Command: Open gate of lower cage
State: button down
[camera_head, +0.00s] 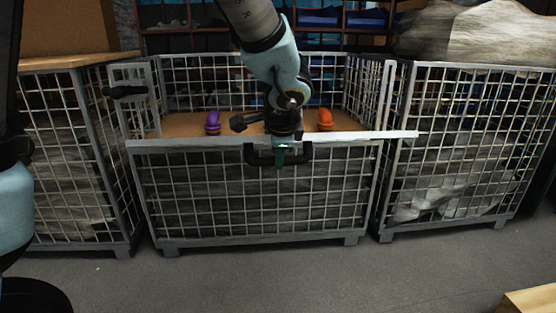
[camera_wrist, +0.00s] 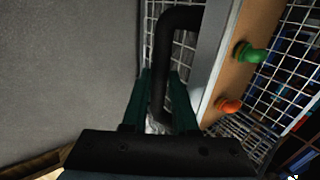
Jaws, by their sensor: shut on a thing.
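The middle wire cage has a grey mesh front gate (camera_head: 200,190) with a pale top rail (camera_head: 180,143). A black U-shaped handle (camera_head: 252,156) sits at the middle of that rail. My gripper (camera_head: 280,152) reaches down over the rail and is shut on the handle. In the wrist view the handle (camera_wrist: 160,70) runs between my gripper's two dark green fingers (camera_wrist: 158,98). The gate's lower part stands between the cage posts. I cannot tell how far its top leans outward.
A purple object (camera_head: 212,122) and an orange one (camera_head: 325,120) stand on the brown surface inside the cage. A green one (camera_wrist: 250,53) shows in the wrist view. Cages flank it left (camera_head: 72,150) and right (camera_head: 470,150). Grey floor (camera_head: 260,275) in front is clear.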

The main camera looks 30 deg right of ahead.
jog(key=f, duration=0.1)
jog(key=s+f, duration=0.1)
jog(key=f+b, duration=0.1)
jog(key=shift+s+a+f, duration=0.2)
jog(key=shift+a+f, duration=0.05)
jog(key=c, duration=0.7)
grip_release()
jog(key=p+v, duration=0.1)
jog(key=v, duration=0.3)
jog(key=w+p+v, duration=0.1)
jog(key=p+v, duration=0.1)
jog(key=v, duration=0.2)
jog(key=r+p+v, duration=0.1)
jog(key=p+v, duration=0.1)
jog(key=v, duration=0.2)
jog(key=shift+w+d+r, duration=0.1)
jog(key=shift+d+r, duration=0.15)
